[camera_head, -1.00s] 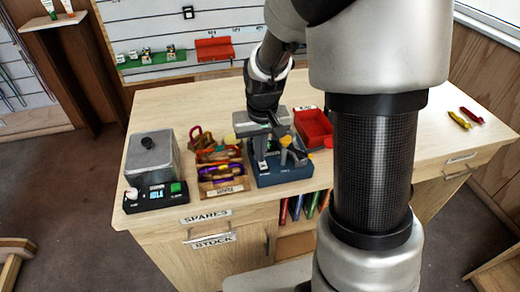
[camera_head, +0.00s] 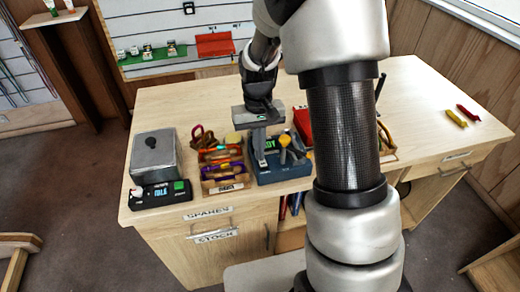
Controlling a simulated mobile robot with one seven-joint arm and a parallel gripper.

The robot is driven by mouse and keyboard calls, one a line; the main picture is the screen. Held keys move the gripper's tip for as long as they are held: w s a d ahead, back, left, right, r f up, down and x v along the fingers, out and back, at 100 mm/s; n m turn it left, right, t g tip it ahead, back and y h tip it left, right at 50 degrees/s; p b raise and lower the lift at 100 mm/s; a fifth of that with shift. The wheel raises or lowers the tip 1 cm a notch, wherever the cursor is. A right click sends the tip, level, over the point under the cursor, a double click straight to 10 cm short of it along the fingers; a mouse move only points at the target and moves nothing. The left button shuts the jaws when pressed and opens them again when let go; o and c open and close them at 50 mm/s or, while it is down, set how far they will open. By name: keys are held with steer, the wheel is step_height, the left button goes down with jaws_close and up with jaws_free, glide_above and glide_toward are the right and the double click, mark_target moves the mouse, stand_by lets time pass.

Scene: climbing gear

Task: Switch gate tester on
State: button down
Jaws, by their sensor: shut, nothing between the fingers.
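A blue box (camera_head: 282,174) with a small screen of green letters, partly hidden by my gripper, stands near the front edge of the bench. It appears to be the gate tester. Grey upright parts and a yellow-topped lever (camera_head: 285,142) stand on it. My gripper (camera_head: 260,163) points down over the box's left part, its fingers shut and empty. I cannot tell whether the fingertips touch the box. A second device, a black box (camera_head: 160,194) with a screen that seems to read IDLE and a green button (camera_head: 179,186), sits at the bench's left front corner.
A grey lidded box (camera_head: 155,155) stands behind the black device. A wooden rack (camera_head: 222,187) of colourful carabiners sits left of the blue box. A red tray (camera_head: 303,124) is partly behind my arm. The bench's right side (camera_head: 425,100) is mostly clear.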

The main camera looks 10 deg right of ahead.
steer(key=shift+s+f, duration=0.6)
steer(key=shift+s, duration=0.15)
steer(key=shift+r, duration=0.15)
steer(key=w+r+p, duration=0.3)
steer(key=w+r, duration=0.1)
steer(key=r, duration=1)
steer(key=s+r+t, duration=0.3)
steer(key=s+r, duration=0.6)
steer(key=r, duration=0.1)
steer(key=s+r+t, duration=0.1)
steer(key=s+t, duration=0.2)
steer(key=s, duration=0.9)
steer(key=shift+d+r, duration=0.25)
steer(key=shift+r, duration=0.1)
